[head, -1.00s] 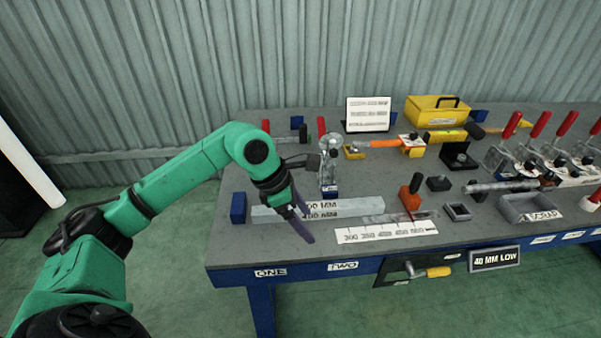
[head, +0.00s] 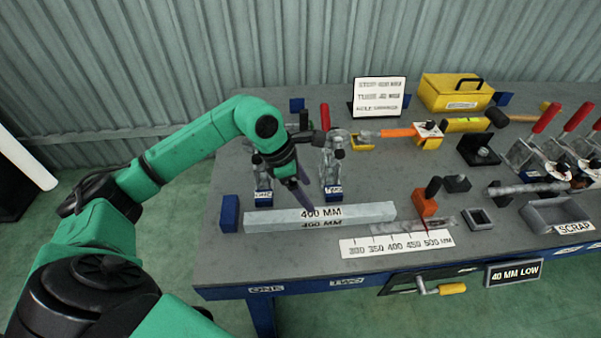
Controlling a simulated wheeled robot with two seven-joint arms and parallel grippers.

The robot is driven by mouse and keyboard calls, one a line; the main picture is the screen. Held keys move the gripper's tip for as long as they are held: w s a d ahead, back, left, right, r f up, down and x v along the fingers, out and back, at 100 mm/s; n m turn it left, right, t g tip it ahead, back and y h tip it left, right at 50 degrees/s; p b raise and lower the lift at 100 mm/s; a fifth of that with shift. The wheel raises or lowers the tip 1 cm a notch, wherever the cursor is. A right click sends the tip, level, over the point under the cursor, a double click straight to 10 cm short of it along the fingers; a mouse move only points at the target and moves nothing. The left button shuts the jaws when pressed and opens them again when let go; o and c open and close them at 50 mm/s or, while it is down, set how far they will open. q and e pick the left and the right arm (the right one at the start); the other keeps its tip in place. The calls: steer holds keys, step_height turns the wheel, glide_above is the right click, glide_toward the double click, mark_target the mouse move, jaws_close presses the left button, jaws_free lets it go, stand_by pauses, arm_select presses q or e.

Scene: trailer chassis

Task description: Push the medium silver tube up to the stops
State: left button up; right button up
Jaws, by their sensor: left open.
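A long silver tube (head: 370,212) marked 400 MM lies lengthwise on the grey table. A blue block (head: 229,213) stands at its left end, close to it; I cannot tell whether they touch. My left gripper (head: 308,198) is open and empty, pointing down at the far side of the tube's middle. I cannot tell whether its dark fingers touch the tube. Behind the tube stand two toggle clamps, one with the blue ONE tag (head: 263,197) and one with the TWO tag (head: 333,192). My left gripper partly hides clamp ONE. My right gripper is out of view.
A grey scrap tray (head: 560,214) and a small square frame (head: 479,219) are further right. A yellow toolbox (head: 455,92) and a sign (head: 379,97) stand behind.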

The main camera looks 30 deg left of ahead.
mark_target(321, 212)
arm_select(q)
steer(key=p+x, duration=0.1)
steer(key=x, duration=0.3)
steer(key=shift+s+d, duration=0.2)
steer(key=x, duration=0.7)
steer(key=shift+w+a+p, duration=0.2)
steer(key=shift+p, duration=0.2)
steer(key=shift+f, duration=0.25)
steer(key=shift+c, duration=0.9)
jaws_close()
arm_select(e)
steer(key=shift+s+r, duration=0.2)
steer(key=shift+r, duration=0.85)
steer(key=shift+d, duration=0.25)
arm_select(q)
steer(key=shift+w, duration=0.1)
